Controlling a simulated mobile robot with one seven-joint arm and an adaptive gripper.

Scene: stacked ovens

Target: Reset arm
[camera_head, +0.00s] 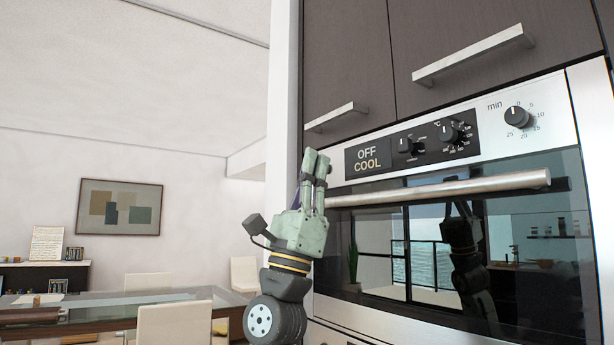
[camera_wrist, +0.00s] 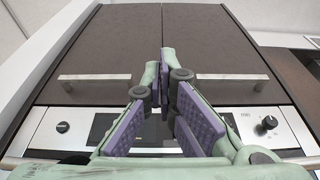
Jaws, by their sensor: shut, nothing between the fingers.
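My gripper (camera_head: 316,166) is pale green and points upward in front of the left end of the oven front in the head view. Its fingers are together and hold nothing. In the wrist view my gripper (camera_wrist: 164,62) shows its purple pads angled toward each other, with the cupboard doors behind. The oven (camera_head: 470,250) is closed, with a long horizontal handle (camera_head: 450,187) across its door. The gripper is beside the handle's left end; I cannot tell whether they touch. The oven display (camera_head: 368,159) reads OFF and COOL.
Dark cupboards (camera_head: 480,30) with bar handles (camera_head: 470,55) are above the oven. Knobs (camera_head: 518,117) sit on the control panel. A glass table (camera_head: 110,312) with white chairs (camera_head: 174,325) stands at the lower left. A picture (camera_head: 119,207) hangs on the wall.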

